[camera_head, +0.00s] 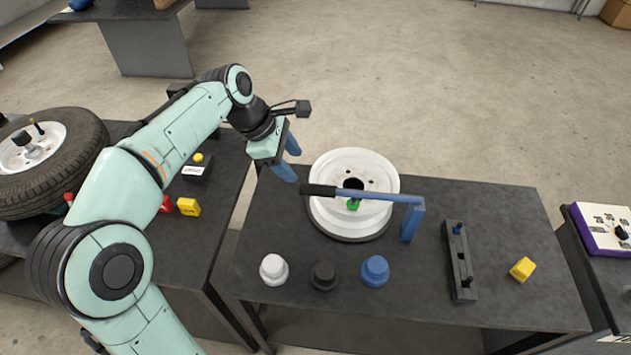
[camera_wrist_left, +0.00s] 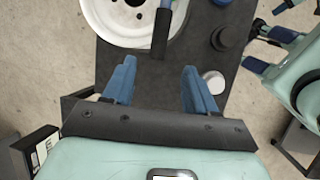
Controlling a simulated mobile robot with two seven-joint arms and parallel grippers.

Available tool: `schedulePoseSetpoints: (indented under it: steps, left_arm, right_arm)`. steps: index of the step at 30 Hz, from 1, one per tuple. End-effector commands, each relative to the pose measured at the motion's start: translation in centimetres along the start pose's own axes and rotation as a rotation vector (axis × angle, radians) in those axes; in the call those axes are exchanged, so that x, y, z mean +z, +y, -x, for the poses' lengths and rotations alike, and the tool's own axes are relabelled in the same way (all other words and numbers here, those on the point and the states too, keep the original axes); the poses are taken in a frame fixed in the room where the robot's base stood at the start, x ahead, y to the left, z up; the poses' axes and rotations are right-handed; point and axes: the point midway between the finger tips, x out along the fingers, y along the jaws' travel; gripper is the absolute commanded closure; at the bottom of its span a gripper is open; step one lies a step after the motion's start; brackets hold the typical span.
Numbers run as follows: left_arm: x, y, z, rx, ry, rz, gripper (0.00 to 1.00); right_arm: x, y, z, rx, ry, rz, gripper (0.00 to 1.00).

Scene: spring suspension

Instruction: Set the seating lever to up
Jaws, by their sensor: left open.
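The seating lever (camera_head: 375,195) is a blue bar with a black grip (camera_head: 318,190), joined to a blue post (camera_head: 412,220). It lies roughly level across a white wheel rim (camera_head: 385,170). A small green part (camera_head: 353,204) shows under the bar. My left gripper (camera_head: 289,160) is open and empty, up and left of the grip in the head view. In the left wrist view the grip (camera_wrist_left: 161,35) lies ahead of the open fingers (camera_wrist_left: 158,85), not between them. Part of my right gripper (camera_wrist_left: 265,38) shows at that view's right edge; its jaw gap is unclear.
White (camera_head: 273,269), black (camera_head: 324,275) and blue (camera_head: 375,270) knobs stand along the table's near side. A slotted dark block (camera_head: 459,262) and a yellow block (camera_head: 522,269) are to the right. A tyre (camera_head: 85,150) lies on the left table.

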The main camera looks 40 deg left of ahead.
Motion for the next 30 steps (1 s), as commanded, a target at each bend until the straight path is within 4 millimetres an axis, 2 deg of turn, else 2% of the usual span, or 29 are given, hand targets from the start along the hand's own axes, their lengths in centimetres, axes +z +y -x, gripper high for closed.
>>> schedulePoseSetpoints:
  steps: [1, 9, 15, 21, 29, 30]
  left_arm:
    - [-0.1, -0.2, -1.3, -0.006, 0.001, 0.0, 0.43]
    - [-0.1, -0.2, -7.1, -0.007, 0.002, 0.0, 0.43]
    - [0.0, -0.1, -10.1, -0.004, 0.0, 0.0, 0.43]
    - [0.0, -0.1, -11.2, -0.002, 0.0, 0.0, 0.43]
    - [0.0, 0.0, -11.3, -0.001, 0.0, 0.0, 0.43]
    - [0.0, 0.0, -11.3, -0.001, 0.0, 0.0, 0.53]
  right_arm:
    - [0.2, 0.2, -0.4, 0.001, -0.003, -0.001, 0.76]
    - [0.5, 0.7, -1.4, 0.003, -0.008, -0.003, 0.76]
    - [0.6, 0.8, -1.8, 0.004, -0.01, -0.004, 0.76]
    - [0.6, 0.9, -1.9, 0.004, -0.01, -0.004, 0.76]
    - [0.6, 0.9, -1.9, 0.004, -0.01, -0.004, 0.76]
    - [0.6, 0.9, -1.9, 0.004, -0.01, -0.004, 0.76]
